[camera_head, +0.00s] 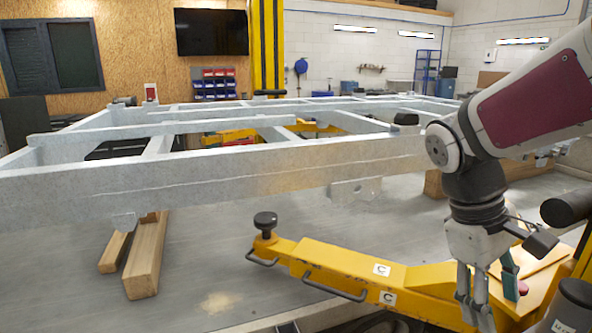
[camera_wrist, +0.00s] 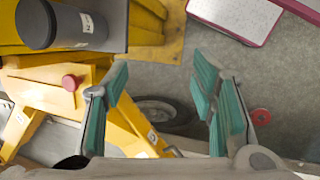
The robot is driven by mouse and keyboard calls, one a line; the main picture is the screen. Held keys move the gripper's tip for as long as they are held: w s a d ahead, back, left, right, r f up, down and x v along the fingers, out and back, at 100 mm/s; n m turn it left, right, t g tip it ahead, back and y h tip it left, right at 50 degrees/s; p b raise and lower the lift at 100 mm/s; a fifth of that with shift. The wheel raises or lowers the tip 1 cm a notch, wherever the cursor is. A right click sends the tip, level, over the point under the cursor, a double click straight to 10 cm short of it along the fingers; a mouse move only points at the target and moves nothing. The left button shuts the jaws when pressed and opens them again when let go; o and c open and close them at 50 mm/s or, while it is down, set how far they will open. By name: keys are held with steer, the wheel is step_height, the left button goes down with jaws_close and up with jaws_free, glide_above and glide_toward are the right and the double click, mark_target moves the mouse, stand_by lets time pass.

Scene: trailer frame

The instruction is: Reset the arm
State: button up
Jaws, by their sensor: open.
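My arm comes in from the right in the head view, bent down at the wrist. My gripper (camera_head: 482,296) hangs pointing down at the lower right, in front of the yellow lift arm (camera_head: 345,265). In the wrist view my gripper (camera_wrist: 163,100) shows two green-padded fingers spread apart, with nothing between them. Floor and part of a dark wheel (camera_wrist: 163,110) show beyond the gap. The grey trailer frame (camera_head: 230,170) lies behind and to the left of my arm, apart from the gripper.
A dark cylinder (camera_wrist: 50,24) and yellow lift parts are close to the gripper on the left of the wrist view. Open grey floor (camera_head: 190,285) lies at lower left. A screen (camera_head: 212,32) hangs on the back wall.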

steer(key=s+a+r+m+t+y+p, duration=0.1)
steer(key=s+a+r+m+t+y, duration=0.1)
steer(key=s+a+t, duration=0.1)
steer(key=s+a+r+m+t+y, duration=0.1)
steer(key=s+a+m+t+y, duration=0.1)
steer(key=s+a, duration=0.4)
steer(key=shift+s+r+t+p, duration=0.4)
steer(key=shift+s+t, duration=0.2)
steer(key=shift+s, duration=0.2)
steer(key=shift+a, duration=0.1)
